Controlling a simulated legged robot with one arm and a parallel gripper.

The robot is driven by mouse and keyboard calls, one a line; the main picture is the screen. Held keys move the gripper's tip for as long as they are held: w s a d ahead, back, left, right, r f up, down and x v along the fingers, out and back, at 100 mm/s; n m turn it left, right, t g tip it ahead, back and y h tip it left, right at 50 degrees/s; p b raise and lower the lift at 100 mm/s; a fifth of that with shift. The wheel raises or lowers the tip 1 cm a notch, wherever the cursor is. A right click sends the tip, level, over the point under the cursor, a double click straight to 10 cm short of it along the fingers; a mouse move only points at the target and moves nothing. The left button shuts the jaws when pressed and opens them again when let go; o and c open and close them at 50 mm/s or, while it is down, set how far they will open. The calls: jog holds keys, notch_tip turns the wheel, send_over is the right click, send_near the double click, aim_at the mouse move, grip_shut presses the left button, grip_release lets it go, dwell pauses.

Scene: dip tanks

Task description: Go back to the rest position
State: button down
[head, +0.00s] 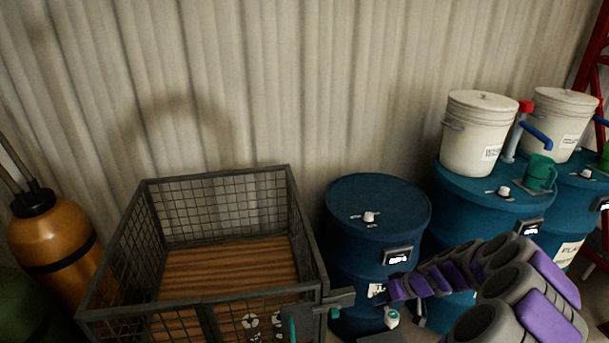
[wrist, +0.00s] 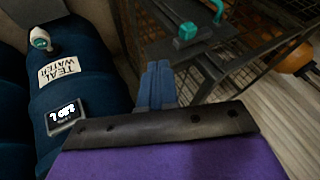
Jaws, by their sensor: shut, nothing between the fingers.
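My gripper (wrist: 157,87) shows in the wrist view as two blue-grey fingers pressed together, with nothing between them. Beyond the fingertips is a dark bracket by the mesh cage, with a teal block (wrist: 187,31) on it. In the head view my purple and grey arm reaches from the lower right toward the left, in front of the blue drums. Its end is near the front of the leftmost drum (head: 375,215); I cannot make out the fingers there. A drum labelled "TEAL WATER" (wrist: 62,70) is left of the fingers in the wrist view.
A wire-mesh cage (head: 146,225) with a wooden floor stands left of the drums. An orange tank (head: 52,240) is at the far left. White buckets (head: 478,135) and a green mug (head: 540,173) stand on the right drums. A corrugated wall (head: 250,90) closes the back.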

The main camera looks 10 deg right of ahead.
jog(key=s+a+r+n+g, duration=0.1)
jog(key=s+a+r+g, duration=0.1)
jog(key=s+a+r, duration=0.55)
jog(key=s+a+r+n+g, duration=0.15)
jog(key=s+a+r, duration=0.25)
jog(key=a+r, duration=0.6)
jog(key=s+r+m+g+h, duration=0.1)
jog(key=s+m+h, duration=0.1)
jog(key=s, duration=1)
jog(key=s+r+m+g+h, duration=0.1)
jog(key=s+h, duration=0.3)
jog(key=s, duration=0.9)
jog(key=shift+a+r+m+g, duration=0.35)
jog(key=shift+a+r+m, duration=0.05)
jog(key=shift+r+m, duration=0.15)
